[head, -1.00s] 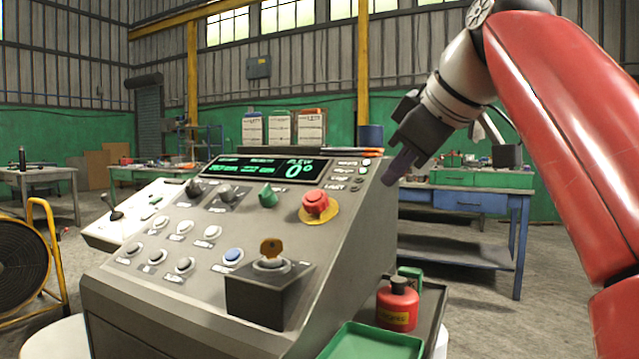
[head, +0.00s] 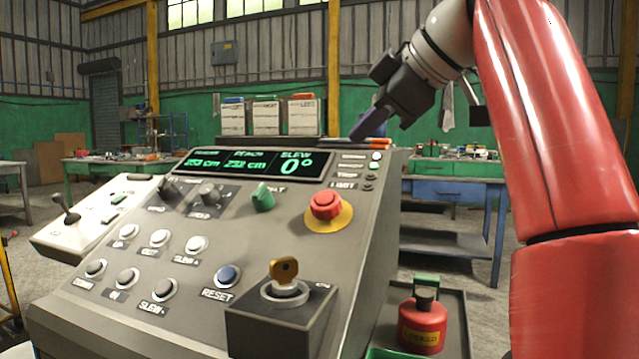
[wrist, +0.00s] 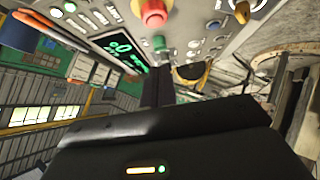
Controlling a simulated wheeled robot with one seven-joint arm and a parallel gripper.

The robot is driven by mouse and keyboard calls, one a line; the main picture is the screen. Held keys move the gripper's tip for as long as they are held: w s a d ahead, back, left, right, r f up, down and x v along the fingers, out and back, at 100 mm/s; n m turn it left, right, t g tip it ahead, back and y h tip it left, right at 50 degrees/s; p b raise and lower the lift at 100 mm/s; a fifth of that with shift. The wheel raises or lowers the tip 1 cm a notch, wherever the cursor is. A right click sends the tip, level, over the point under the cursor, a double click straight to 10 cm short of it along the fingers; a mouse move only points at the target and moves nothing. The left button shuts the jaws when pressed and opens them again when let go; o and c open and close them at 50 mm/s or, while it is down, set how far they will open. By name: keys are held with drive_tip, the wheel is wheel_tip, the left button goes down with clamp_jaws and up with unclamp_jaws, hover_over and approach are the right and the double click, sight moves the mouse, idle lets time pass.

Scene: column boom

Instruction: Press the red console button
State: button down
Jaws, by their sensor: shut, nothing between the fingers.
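The red console button (head: 325,205) is a mushroom head on a yellow disc, on the right part of the sloping grey console (head: 225,255). It also shows in the wrist view (wrist: 153,13) near the top edge. My gripper (head: 360,132) is shut and empty. In the head view it appears above and slightly right of the button, by the display's upper right corner, apart from the button. In the wrist view the dark fingers (wrist: 157,88) point toward the console, with the button beyond their tips.
A key switch on a dark box (head: 285,290), a blue reset button (head: 228,276) and a green knob (head: 263,197) surround the button. The display (head: 255,163) is behind.

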idle(0.3)
drive_tip(key=b, duration=0.2)
approach(317, 198)
drive_tip(key=x, duration=0.5)
drive_tip(key=shift+s+a+r, duration=0.1)
drive_tip(key=shift+a+r, duration=0.15)
drive_tip(key=shift+w+d+f, duration=0.1)
drive_tip(key=shift+w+f, duration=0.25)
drive_tip(key=shift+f, duration=0.1)
